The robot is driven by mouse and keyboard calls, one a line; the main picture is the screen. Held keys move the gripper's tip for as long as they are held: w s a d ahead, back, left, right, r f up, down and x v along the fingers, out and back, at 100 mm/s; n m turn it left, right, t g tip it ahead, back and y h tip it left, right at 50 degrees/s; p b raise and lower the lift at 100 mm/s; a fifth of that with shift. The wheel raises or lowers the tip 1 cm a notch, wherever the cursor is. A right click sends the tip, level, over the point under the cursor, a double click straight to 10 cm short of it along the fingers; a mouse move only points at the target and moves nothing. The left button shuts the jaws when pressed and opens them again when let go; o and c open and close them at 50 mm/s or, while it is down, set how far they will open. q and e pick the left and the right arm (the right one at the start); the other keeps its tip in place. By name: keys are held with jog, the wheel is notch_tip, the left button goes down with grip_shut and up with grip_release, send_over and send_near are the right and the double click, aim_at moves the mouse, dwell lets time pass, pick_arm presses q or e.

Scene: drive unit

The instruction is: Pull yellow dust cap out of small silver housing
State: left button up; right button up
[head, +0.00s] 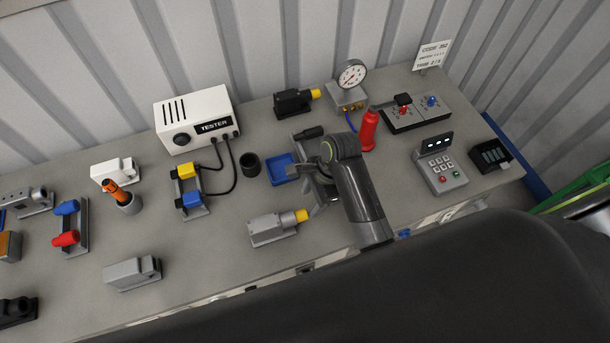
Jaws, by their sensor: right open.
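The small silver housing (268,231) stands near the front edge of the bench, in the middle of the head view. The yellow dust cap (294,217) sits in its right end. My right gripper (313,200) is open, just to the right of and above the cap in the picture. Its fingers are small and partly hidden by my dark arm, and I cannot tell whether they touch the cap. My left gripper is not in view.
A black housing with a yellow cap (294,103) stands farther back. A blue tray (281,168) lies behind the silver housing, and a red bottle (368,130) stands beyond my arm. A grey housing (132,273) is at left. Bench between the two is clear.

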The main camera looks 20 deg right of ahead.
aim_at(303, 213)
jog(key=x, duration=0.5)
jog(key=shift+s+a+f, duration=0.1)
jog(key=shift+s, duration=0.05)
jog(key=b+x, duration=0.1)
jog(key=x, duration=0.1)
jog(key=shift+a+f, duration=0.15)
jog(key=shift+f, duration=0.25)
jog(key=shift+w+a+f, duration=0.15)
jog(key=shift+w+f, duration=0.2)
jog(key=shift+f, duration=0.2)
jog(key=shift+s, duration=0.1)
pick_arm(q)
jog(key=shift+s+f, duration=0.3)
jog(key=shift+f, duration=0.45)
pick_arm(e)
jog(key=shift+r, duration=0.1)
jog(key=c, duration=0.9)
jog(key=shift+c, duration=0.2)
